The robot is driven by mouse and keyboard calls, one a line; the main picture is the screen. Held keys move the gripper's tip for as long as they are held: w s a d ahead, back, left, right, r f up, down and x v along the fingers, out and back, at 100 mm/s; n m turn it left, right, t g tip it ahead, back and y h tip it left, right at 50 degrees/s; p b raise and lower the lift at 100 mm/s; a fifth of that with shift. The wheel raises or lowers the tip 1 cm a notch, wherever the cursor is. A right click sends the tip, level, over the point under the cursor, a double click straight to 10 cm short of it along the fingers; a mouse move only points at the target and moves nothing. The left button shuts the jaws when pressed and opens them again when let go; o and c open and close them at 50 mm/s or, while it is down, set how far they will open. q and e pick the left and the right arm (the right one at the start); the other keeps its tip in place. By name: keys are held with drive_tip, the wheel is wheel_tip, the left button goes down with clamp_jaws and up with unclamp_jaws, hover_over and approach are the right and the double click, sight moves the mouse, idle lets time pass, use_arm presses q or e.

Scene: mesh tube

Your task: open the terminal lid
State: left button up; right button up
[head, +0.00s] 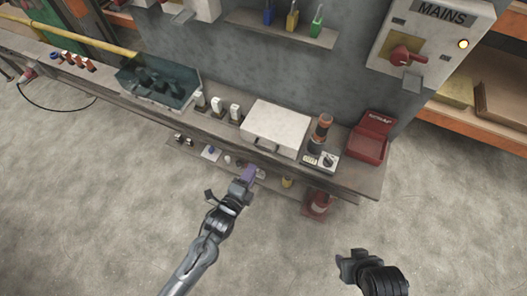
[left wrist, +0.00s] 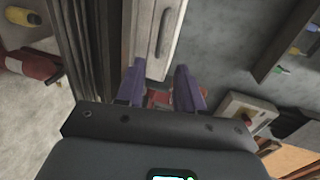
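A white box with a dark handle on its front (head: 277,128) stands shut on the bench; it also shows in the left wrist view (left wrist: 158,45). A box with a see-through teal cover over dark parts (head: 158,80) stands further left on the bench. I cannot tell from a label which one is the terminal. My left gripper (head: 248,174), with purple fingers, is in front of the bench edge, below and left of the white box. In the left wrist view its fingers (left wrist: 159,85) are apart with nothing held between them. My right gripper (head: 350,260) is over the floor, away from the bench.
A red box (head: 370,137) and an orange-and-black cylinder (head: 320,132) stand right of the white box. Several white switches (head: 217,104) stand left of it. A MAINS panel with a red knob (head: 407,55) is on the wall. A lower shelf holds small items. The front floor is clear.

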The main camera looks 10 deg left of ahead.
use_arm(q)
drive_tip(key=shift+b+x, duration=1.05)
drive_tip(key=shift+x, duration=4.65)
use_arm(e)
drive_tip(key=shift+f, duration=1.4)
use_arm(q)
drive_tip(key=shift+w+a, duration=0.1)
drive_tip(key=shift+a, duration=0.05)
clamp_jaws()
use_arm(e)
drive_tip(key=shift+d, duration=0.1)
use_arm(q)
drive_tip(key=shift+r, duration=0.1)
